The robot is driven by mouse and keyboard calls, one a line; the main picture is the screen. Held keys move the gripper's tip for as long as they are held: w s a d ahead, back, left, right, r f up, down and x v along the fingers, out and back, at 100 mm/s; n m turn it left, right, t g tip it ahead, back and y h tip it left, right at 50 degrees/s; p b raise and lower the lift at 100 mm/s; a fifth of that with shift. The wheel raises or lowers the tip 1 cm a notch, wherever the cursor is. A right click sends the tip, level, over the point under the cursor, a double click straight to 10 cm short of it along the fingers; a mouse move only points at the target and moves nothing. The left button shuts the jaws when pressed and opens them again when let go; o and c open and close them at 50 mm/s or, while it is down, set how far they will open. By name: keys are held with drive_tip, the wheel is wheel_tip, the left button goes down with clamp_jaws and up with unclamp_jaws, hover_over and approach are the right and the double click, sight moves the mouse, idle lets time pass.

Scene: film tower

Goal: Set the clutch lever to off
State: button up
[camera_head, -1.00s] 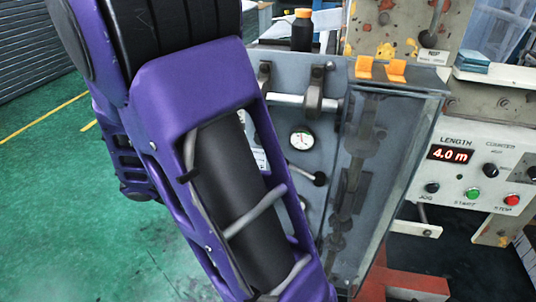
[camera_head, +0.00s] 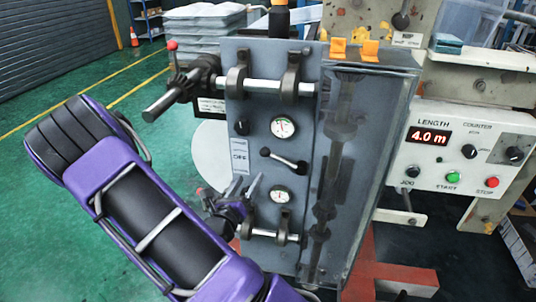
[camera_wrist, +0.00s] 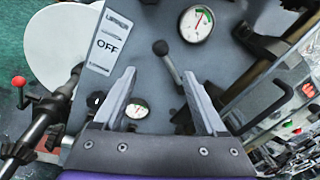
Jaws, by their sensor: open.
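The lever (camera_head: 285,160) on the grey panel (camera_head: 305,95) has a light rod with a black knob at its left end. It points left and slightly up, between two round gauges. A white label (camera_head: 239,155) reading OFF is to its left; its smaller print is unreadable. My gripper (camera_head: 247,187) is open and empty in front of the panel, below and left of the lever. In the wrist view the open fingers (camera_wrist: 158,75) point at the panel. The lever's knob (camera_wrist: 160,47) shows beyond and between the fingertips, and the right finger partly hides the rod.
Upper (camera_head: 283,127) and lower (camera_head: 281,194) gauges flank the lever. Shafts (camera_head: 265,87) in brackets stick out above and below. A clear guard (camera_head: 350,180) covers the panel's right side. A control box (camera_head: 462,150) with buttons stands farther right. Green floor is open at left.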

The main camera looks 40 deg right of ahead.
sight(264, 155)
drive_tip(key=b+x, duration=0.1)
drive_tip(key=x, duration=1.4)
clamp_jaws()
idle(0.9)
